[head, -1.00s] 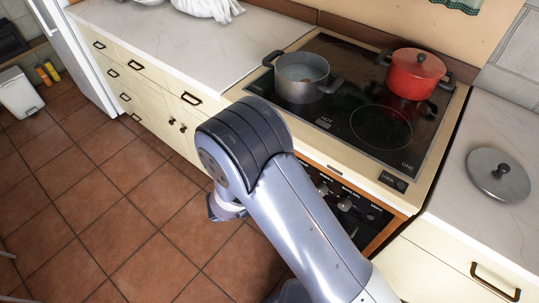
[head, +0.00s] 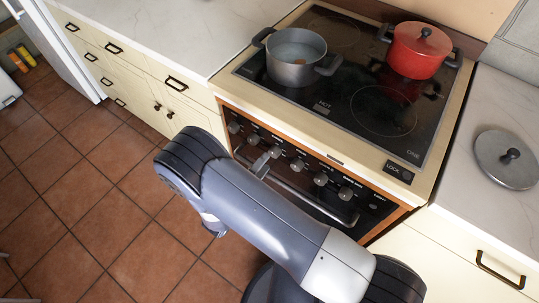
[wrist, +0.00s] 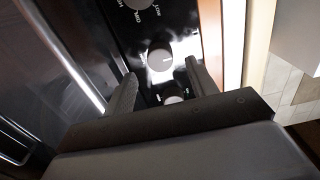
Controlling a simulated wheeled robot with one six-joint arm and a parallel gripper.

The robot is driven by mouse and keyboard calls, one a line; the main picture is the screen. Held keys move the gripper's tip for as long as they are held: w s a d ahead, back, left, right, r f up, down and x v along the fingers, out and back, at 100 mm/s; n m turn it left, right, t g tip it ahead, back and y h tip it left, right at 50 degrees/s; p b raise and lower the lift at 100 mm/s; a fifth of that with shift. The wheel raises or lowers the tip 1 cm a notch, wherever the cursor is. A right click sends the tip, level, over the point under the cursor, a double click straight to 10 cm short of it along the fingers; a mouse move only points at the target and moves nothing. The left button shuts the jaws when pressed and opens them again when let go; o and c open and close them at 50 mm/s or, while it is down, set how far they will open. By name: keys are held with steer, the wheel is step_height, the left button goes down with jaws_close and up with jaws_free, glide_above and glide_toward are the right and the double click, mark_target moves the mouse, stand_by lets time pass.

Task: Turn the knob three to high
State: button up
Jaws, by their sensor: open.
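A row of several grey knobs runs along the stove's black front panel, with one knob (head: 297,164) right of my gripper in the head view. The labels are too small to read there, so I cannot tell which is knob three. My gripper (head: 262,163) is in front of the panel near the middle-left knobs, partly hidden by my arm. In the wrist view my gripper (wrist: 162,74) is open and empty. A round knob (wrist: 160,55) with a white pointer line lies just beyond and between its fingertips. A second knob (wrist: 172,99) shows lower between the fingers.
A grey pot (head: 296,62) and a red lidded pot (head: 416,50) stand on the black cooktop (head: 345,85). A bar handle (head: 320,207) crosses the oven front below the knobs. A lid (head: 507,157) lies on the right counter. The tiled floor at left is clear.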

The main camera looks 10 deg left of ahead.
mark_target(273, 155)
steer(key=shift+x, duration=1.95)
steer(key=c, duration=1)
steer(key=shift+o, duration=0.2)
